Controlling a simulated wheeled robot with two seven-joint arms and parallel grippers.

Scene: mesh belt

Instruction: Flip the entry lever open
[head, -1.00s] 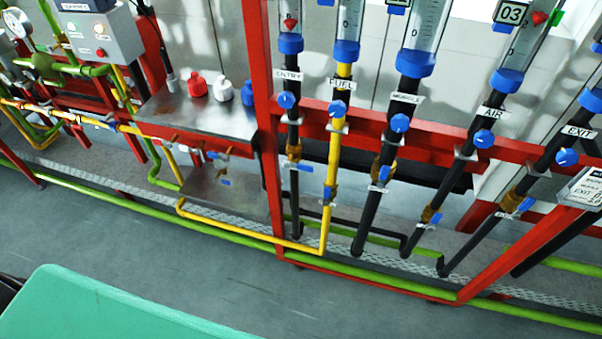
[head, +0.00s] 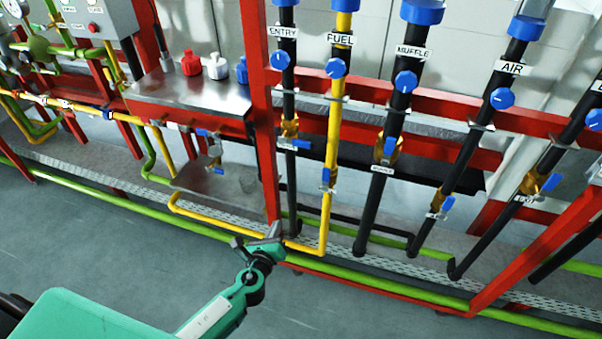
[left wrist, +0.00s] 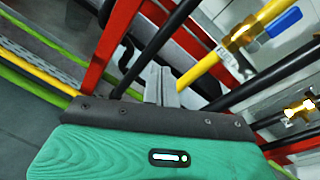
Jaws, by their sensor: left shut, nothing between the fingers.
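The entry lever (head: 300,144) is a small blue handle at a brass valve (head: 289,126) on the black pipe under the ENTRY label (head: 283,32). In the head view it sticks out to the right, crosswise to the pipe. My left gripper (head: 270,234) is in front of the rack's lower part, below and slightly left of the lever and apart from it. Its fingers also show in the left wrist view (left wrist: 160,86), shut and empty. That view shows a blue lever (left wrist: 283,22) beside a brass fitting on a yellow pipe. I cannot pick out the entry lever there.
A red upright (head: 262,120) stands just left of the entry pipe. The yellow fuel pipe (head: 331,130) runs close on its right, with its own blue lever (head: 326,176). A green pipe (head: 370,272) runs low along the rack. The grey floor (head: 130,240) in front is open.

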